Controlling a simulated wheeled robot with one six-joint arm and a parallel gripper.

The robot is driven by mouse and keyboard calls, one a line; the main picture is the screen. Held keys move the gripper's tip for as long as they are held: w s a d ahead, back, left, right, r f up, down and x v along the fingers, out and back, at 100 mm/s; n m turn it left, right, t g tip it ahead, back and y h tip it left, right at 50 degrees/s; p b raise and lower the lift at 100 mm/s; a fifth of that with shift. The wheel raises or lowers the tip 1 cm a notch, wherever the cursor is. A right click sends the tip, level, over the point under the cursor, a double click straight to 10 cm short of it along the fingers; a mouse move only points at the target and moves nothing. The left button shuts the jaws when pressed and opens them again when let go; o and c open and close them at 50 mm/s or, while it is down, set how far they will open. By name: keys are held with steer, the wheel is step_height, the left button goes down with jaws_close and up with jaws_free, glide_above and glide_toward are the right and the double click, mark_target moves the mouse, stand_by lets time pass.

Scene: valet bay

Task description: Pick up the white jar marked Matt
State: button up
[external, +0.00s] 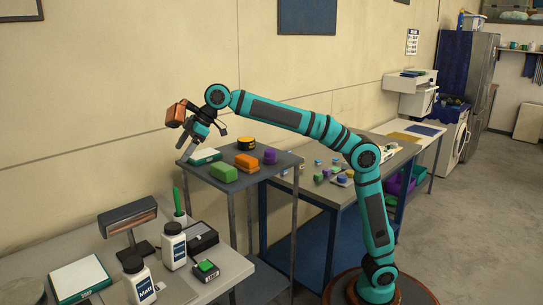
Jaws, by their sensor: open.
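Two white jars with dark lids and dark blue labels stand upright on the grey table at the lower left. The nearer jar (138,280) has a label that appears to read Matt, though the print is small. The other jar (174,246) stands just behind it to the right, and its label is too small to read. My gripper (191,141) is open in the air above the far grey table, well above and apart from both jars. An orange-brown block shape shows beside the gripper, and I cannot tell what it is.
A dark lamp-like stand (128,222), a green-handled item (179,203), a black case (201,238), a small green-topped box (206,269) and a white-and-green box (80,280) surround the jars. Coloured blocks (224,173) sit on the higher grey table.

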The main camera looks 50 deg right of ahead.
steer(key=s+a+f+n+g, duration=0.1)
steer(key=s+a+f+n, duration=0.1)
steer(key=s+a, duration=0.35)
steer(key=s+a+f+n+g, duration=0.1)
steer(key=s+a+f, duration=0.1)
steer(key=a, duration=0.6)
steer(key=n+g+h, duration=0.2)
glide_toward(136, 260)
steer(key=x, duration=0.8)
steer(key=shift+d+x, duration=0.2)
steer(key=shift+x, duration=2.75)
steer(key=c, duration=1.4)
